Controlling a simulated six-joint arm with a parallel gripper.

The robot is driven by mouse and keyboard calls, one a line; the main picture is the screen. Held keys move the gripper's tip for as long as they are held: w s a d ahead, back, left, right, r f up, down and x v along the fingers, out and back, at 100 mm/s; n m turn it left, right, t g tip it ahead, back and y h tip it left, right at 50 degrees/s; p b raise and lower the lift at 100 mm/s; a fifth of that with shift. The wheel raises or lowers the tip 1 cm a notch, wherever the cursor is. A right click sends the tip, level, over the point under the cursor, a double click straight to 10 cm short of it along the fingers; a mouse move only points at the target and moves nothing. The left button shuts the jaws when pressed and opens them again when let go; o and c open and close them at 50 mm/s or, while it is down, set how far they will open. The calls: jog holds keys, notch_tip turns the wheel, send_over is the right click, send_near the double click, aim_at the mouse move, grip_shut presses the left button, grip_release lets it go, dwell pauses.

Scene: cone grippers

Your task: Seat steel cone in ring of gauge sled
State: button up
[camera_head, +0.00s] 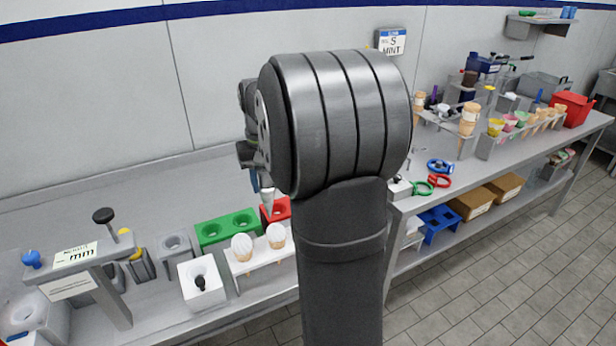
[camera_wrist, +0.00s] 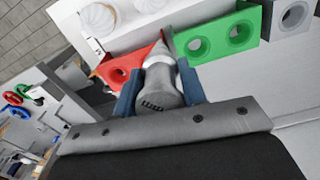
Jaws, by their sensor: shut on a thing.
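My gripper (camera_wrist: 158,90) has blue fingers and is shut on the steel cone (camera_wrist: 160,84), a grey body marked "mm" with its narrow end pointing away from the wrist. In the head view the cone (camera_head: 267,198) points down at the red holed block (camera_head: 283,208). I cannot tell whether its tip is inside a hole or just above. The red block also shows in the wrist view (camera_wrist: 105,72). At the left of the head view stands a grey frame (camera_head: 112,290) with an "mm" label. I cannot tell for sure which part is the gauge sled or its ring.
A green two-hole block (camera_head: 228,230) stands beside the red one, with a grey holed block (camera_head: 176,246) to its left. My arm hides the bench middle.

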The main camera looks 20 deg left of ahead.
jog(key=s+a+r+n, duration=0.15)
jog(key=s+a, duration=0.35)
jog(key=s, duration=0.5)
jog(key=s+a+r+n, duration=0.1)
jog(key=s+a+n, duration=0.3)
jog(key=s, duration=0.5)
notch_tip(320, 180, down, 9)
jog(key=m, duration=0.1)
jog(key=shift+s+a, duration=0.15)
jog(key=shift+a, duration=0.2)
jog(key=shift+f, duration=1.8)
jog(key=o, duration=1.2)
jog(key=shift+c, duration=0.2)
notch_tip(320, 180, up, 17)
jog(key=shift+r, duration=0.2)
